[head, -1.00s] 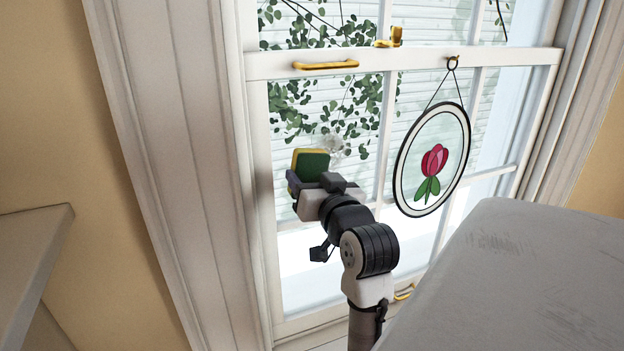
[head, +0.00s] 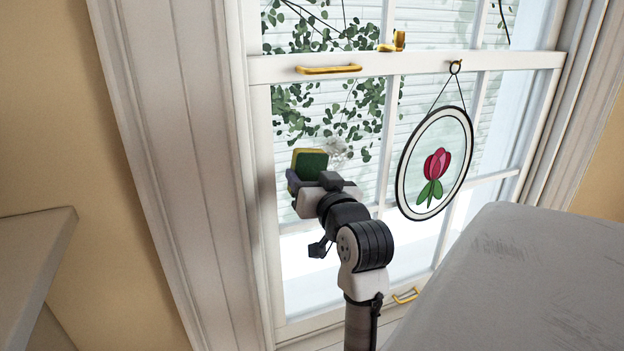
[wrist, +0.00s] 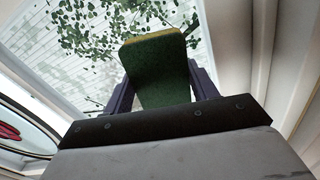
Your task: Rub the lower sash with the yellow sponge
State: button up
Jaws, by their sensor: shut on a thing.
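The yellow sponge (head: 309,162) has a dark green scouring side and a yellow edge. My gripper (head: 306,178) is shut on it and holds it up in front of the left panes of the lower sash (head: 410,185). In the wrist view the sponge (wrist: 158,68) stands between the two fingers of my gripper (wrist: 155,92), green side toward the camera. A whitish smudge shows on the glass just right of the sponge in the head view. I cannot tell whether the sponge touches the glass.
An oval hanging ornament with a red tulip (head: 435,165) hangs on a cord right of my arm. Brass handles (head: 328,69) and a brass latch (head: 393,41) sit on the sash rails. A grey-white surface (head: 530,285) fills the lower right. A shelf (head: 35,250) juts in at left.

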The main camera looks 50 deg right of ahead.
aim_at(329, 155)
jog(key=shift+d, duration=0.1)
jog(key=shift+s+d, duration=0.95)
jog(key=shift+d, duration=0.75)
jog(key=shift+s+d, duration=1)
jog(key=shift+d, duration=0.75)
jog(key=shift+s+d, duration=0.95)
jog(key=shift+d, duration=0.75)
jog(key=shift+w+r+p, duration=0.1)
jog(key=shift+r+p, duration=0.55)
jog(key=shift+r, duration=0.5)
jog(key=shift+w+a+f, duration=0.1)
jog(key=shift+w+a, duration=0.55)
jog(key=shift+a, duration=0.55)
jog(key=shift+w+a+r, duration=0.1)
jog(key=shift+w+a, duration=0.5)
jog(key=shift+a, duration=0.65)
jog(key=shift+w+a+f, duration=0.1)
jog(key=shift+w+a, duration=0.55)
jog(key=shift+a, duration=0.55)
